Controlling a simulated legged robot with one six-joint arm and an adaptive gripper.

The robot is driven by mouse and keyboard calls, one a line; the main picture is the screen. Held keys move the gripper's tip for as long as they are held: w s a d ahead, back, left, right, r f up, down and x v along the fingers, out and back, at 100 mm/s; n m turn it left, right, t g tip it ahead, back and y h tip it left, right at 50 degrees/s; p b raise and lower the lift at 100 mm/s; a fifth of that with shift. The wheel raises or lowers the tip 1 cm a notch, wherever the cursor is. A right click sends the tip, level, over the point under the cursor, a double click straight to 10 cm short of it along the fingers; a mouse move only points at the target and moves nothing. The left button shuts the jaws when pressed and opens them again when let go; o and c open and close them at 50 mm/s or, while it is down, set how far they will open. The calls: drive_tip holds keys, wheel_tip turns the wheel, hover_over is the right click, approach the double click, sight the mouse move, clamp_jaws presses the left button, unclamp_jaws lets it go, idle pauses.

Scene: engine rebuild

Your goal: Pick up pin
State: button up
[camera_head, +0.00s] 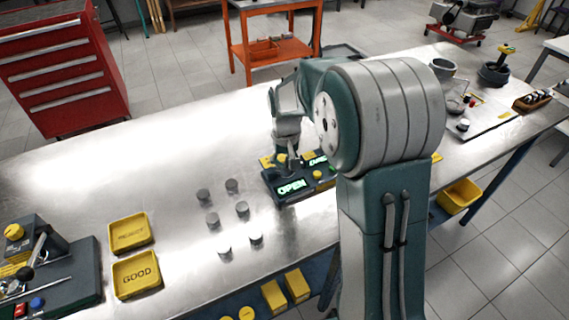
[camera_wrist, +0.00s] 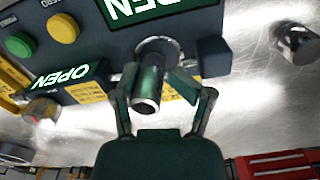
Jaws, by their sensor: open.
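The pin (camera_wrist: 147,95) is a shiny metal cylinder with a hollow end. In the wrist view it stands out of a round seat in a dark fixture (camera_wrist: 205,20) that shows lit green OPEN signs. My gripper (camera_wrist: 158,82) is open, with one finger on each side of the pin. I cannot tell whether either finger touches it. In the head view my gripper (camera_head: 287,158) is low over the same fixture (camera_head: 275,185), and the pin is not clearly visible there.
Several loose metal cylinders (camera_head: 212,220) stand on the bench (camera_head: 90,180) left of the fixture. Yellow REJECT (camera_head: 130,232) and GOOD (camera_head: 137,274) trays lie farther left, beside a dark press device (camera_head: 45,265). The fixture has green and yellow buttons (camera_wrist: 62,28). The upper left bench is clear.

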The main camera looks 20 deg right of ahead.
drive_tip(key=shift+d+r, duration=0.1)
clamp_jaws()
drive_tip(key=shift+a, duration=0.2)
